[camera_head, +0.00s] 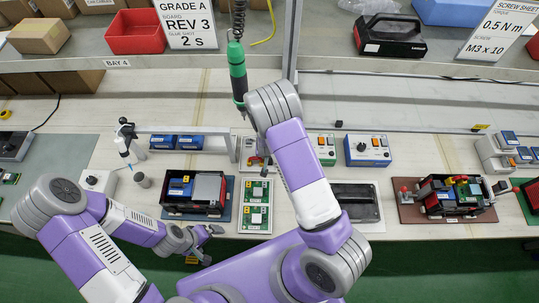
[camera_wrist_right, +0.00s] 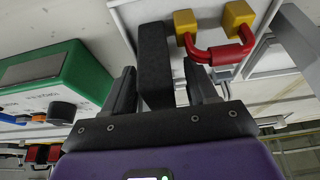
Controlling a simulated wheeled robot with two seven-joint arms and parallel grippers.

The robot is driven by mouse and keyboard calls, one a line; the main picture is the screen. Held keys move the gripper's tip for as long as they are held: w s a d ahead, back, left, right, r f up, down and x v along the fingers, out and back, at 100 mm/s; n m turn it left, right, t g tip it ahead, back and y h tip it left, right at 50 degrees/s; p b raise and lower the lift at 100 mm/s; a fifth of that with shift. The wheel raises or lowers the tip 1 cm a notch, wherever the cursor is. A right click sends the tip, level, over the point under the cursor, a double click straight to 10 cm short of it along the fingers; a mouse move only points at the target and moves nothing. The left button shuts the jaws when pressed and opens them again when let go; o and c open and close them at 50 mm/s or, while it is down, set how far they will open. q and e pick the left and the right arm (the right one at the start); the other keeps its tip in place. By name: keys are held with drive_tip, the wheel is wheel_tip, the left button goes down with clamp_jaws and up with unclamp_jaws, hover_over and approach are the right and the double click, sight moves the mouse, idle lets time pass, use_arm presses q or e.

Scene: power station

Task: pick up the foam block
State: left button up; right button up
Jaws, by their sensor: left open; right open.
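The foam block appears to be the dark upright block (camera_wrist_right: 153,62) in the right wrist view. It lies between the two fingers of my right gripper (camera_wrist_right: 160,72), which is open around it. I cannot tell whether either finger touches it. In the head view my right arm covers most of this gripper, and I cannot make out the block there. My left gripper (camera_head: 210,244) is open and empty at the front edge of the bench, below the dark tray with the blue and grey parts.
A red handle (camera_wrist_right: 222,54) with yellow ends is close to the right finger. A green-cased device (camera_wrist_right: 60,78) is on the left. In the head view, green boards (camera_head: 257,205), a blue control box (camera_head: 367,150) and a hanging green screwdriver (camera_head: 237,72) surround my right arm.

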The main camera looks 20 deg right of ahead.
drive_tip(key=c, duration=1)
